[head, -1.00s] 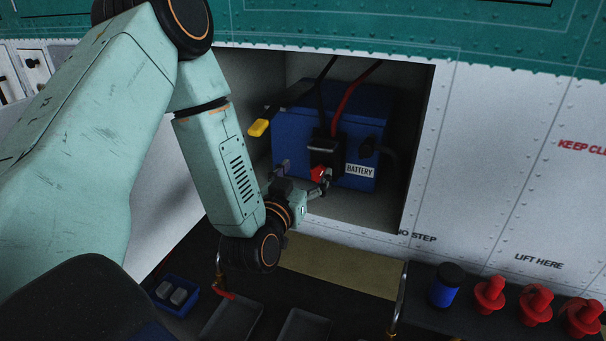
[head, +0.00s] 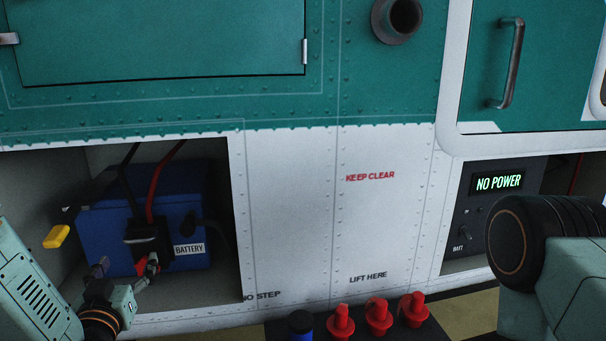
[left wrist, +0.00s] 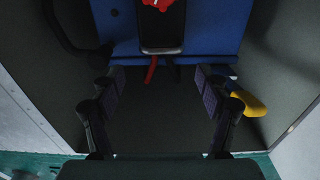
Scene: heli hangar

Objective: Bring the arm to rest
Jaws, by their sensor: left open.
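My left gripper (head: 127,270) is in the open battery bay, in front of the blue battery (head: 101,227). Its two fingers are spread, and nothing shows between them in the left wrist view (left wrist: 160,82). The black connector (head: 148,238), with a red part low on it, sits against the battery's front. In the left wrist view the connector (left wrist: 162,35) lies beyond the fingertips, with a gap. My right arm shows at the right edge of the head view; its gripper is out of sight.
A yellow-tipped handle (head: 56,237) is left of the battery; it also shows beside the fingers in the left wrist view (left wrist: 246,103). The bay's edges surround my left gripper. A panel reading NO POWER (head: 498,183) is at the right. Red plugs (head: 378,318) stand below.

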